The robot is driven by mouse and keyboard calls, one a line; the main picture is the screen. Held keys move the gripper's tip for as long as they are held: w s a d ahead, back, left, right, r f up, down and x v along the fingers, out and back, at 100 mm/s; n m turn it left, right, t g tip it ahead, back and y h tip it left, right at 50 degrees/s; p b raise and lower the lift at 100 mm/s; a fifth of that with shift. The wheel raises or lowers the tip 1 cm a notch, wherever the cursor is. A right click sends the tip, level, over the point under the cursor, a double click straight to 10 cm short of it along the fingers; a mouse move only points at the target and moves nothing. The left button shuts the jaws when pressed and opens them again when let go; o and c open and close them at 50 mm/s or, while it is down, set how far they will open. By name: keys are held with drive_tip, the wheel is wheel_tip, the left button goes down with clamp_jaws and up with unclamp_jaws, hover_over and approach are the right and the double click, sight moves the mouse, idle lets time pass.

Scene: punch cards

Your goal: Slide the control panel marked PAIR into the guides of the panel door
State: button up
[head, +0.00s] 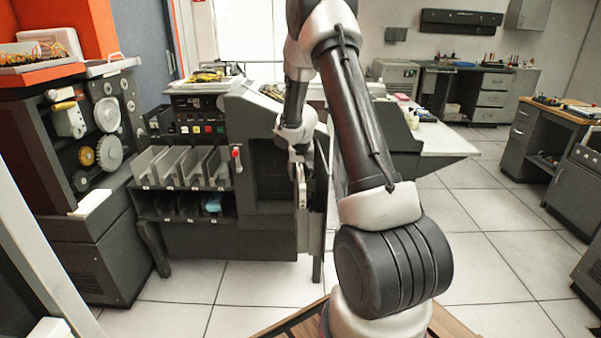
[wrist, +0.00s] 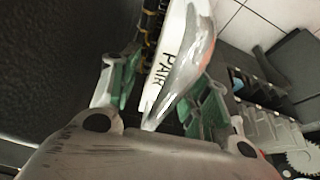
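The control panel marked PAIR (wrist: 172,62) shows in the wrist view as a pale edge with black letters. A shiny silver curved part, apparently its handle, lies along it between the green-padded fingers of my gripper (wrist: 165,92). The fingers appear closed on this part, though the exact contact is partly hidden. In the head view my gripper (head: 299,157) points down, and the panel (head: 302,188) hangs upright below it. The panel is close to the panel door (head: 312,225), at the right end of the dark machine. I cannot tell whether the panel touches the guides.
The dark machine (head: 262,215) stands left of the panel, with card pockets (head: 178,168) and a red-handled lever (head: 237,158). A white-topped table (head: 440,140) stands behind on the right. Tiled floor (head: 475,240) is clear on the right. My arm covers part of the head view.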

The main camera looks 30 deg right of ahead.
drive_tip(key=shift+s+f, duration=0.1)
drive_tip(key=v, duration=1.1)
drive_tip(key=shift+r, duration=0.4)
drive_tip(key=shift+s+a+r, duration=0.1)
drive_tip(key=shift+r, duration=0.05)
drive_tip(key=shift+s, duration=0.1)
